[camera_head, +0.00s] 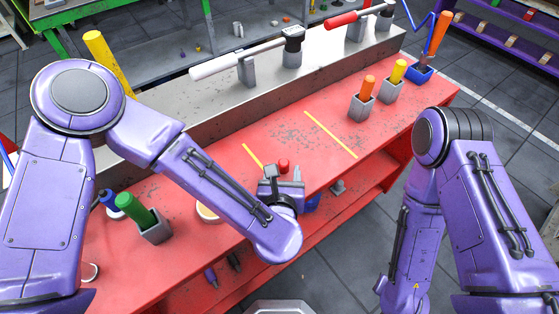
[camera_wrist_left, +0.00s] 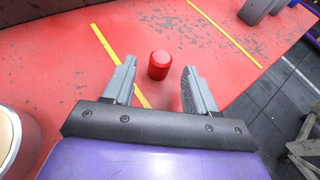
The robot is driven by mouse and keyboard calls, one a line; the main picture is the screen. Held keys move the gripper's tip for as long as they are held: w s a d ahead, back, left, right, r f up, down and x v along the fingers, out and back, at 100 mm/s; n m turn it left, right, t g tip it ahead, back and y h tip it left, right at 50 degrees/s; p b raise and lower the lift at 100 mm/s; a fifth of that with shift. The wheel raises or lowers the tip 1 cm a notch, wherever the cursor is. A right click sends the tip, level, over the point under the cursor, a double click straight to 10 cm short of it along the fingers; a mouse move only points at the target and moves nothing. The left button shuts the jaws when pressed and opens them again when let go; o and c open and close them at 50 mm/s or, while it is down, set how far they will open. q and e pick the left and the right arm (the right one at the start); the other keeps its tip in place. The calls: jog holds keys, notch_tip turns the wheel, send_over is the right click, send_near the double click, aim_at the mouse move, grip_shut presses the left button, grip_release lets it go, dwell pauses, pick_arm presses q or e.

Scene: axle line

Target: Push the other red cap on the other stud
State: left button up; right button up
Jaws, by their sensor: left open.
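A small red cap (camera_head: 283,165) stands on the red bench top just beyond my left gripper (camera_head: 284,178). In the left wrist view the cap (camera_wrist_left: 159,66) sits between the spread fingers of the left gripper (camera_wrist_left: 156,78), with a gap on both sides. The left gripper is open and holds nothing. I cannot tell a stud in either view. My right arm (camera_head: 410,230) hangs at the right, and its gripper is out of view.
The red bench (camera_head: 310,130) bears yellow tape lines (camera_head: 330,134). Grey holders with an orange (camera_head: 367,88), a yellow (camera_head: 398,72) and a green handle (camera_head: 135,210) stand on it. A grey raised ledge (camera_head: 180,110) behind carries a white-handled rod (camera_head: 225,63) and a red-handled one (camera_head: 342,19).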

aim_at(284, 165)
pick_arm(q)
jog(key=x, duration=0.1)
jog(key=p+x, duration=0.1)
jog(key=x, duration=0.1)
jog(key=shift+w+r, duration=0.2)
jog(key=shift+w, duration=0.25)
jog(key=shift+w+d+f, duration=0.1)
jog(key=shift+w+f, duration=0.1)
jog(key=shift+w, duration=0.05)
jog(key=shift+s, duration=0.1)
jog(key=c, duration=1)
jog(key=shift+c, duration=0.2)
